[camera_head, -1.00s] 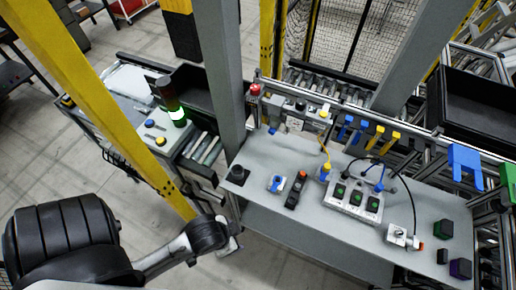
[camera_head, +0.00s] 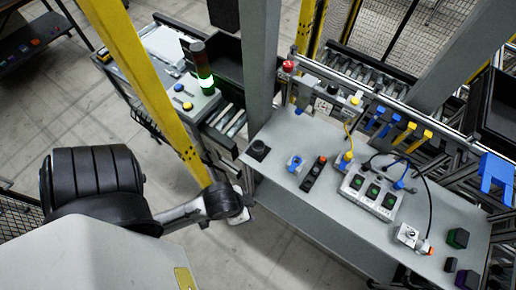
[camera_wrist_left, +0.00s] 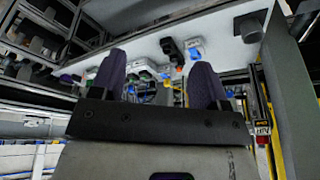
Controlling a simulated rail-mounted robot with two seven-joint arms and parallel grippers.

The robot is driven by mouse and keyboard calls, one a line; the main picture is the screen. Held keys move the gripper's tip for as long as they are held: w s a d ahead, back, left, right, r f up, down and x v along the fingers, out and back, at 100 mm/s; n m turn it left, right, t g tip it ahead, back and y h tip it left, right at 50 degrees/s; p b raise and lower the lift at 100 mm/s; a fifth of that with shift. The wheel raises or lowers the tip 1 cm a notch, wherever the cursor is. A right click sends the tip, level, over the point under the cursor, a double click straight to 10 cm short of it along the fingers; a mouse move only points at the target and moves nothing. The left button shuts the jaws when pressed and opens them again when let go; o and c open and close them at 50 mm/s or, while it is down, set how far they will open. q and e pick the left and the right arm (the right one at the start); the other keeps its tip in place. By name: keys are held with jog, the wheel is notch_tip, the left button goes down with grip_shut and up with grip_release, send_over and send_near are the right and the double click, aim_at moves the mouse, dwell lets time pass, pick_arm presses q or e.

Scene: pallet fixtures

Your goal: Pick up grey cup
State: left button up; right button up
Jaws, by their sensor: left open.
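A small dark grey, round cup-like object (camera_head: 258,150) stands at the left end of the grey workbench (camera_head: 300,230). It is the only thing here resembling a grey cup; its inside is too small to make out. A dark round object, likely the same one, shows in the left wrist view (camera_wrist_left: 250,27). My left gripper shows in the left wrist view (camera_wrist_left: 158,82) with its two dark fingers apart and nothing between them. In the head view my left arm ends just left of and below the bench's left end, apart from the cup. My right gripper is not in view.
A grey post (camera_head: 258,65) rises behind the cup, and a yellow post (camera_head: 150,90) stands beside my left arm. Blue, black and white devices, a button box (camera_head: 368,192) and cables occupy the bench to the right. A roller conveyor (camera_head: 232,120) lies behind left.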

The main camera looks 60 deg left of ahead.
pick_arm(q)
jog(key=shift+o, duration=0.2)
jog(key=o, duration=0.4)
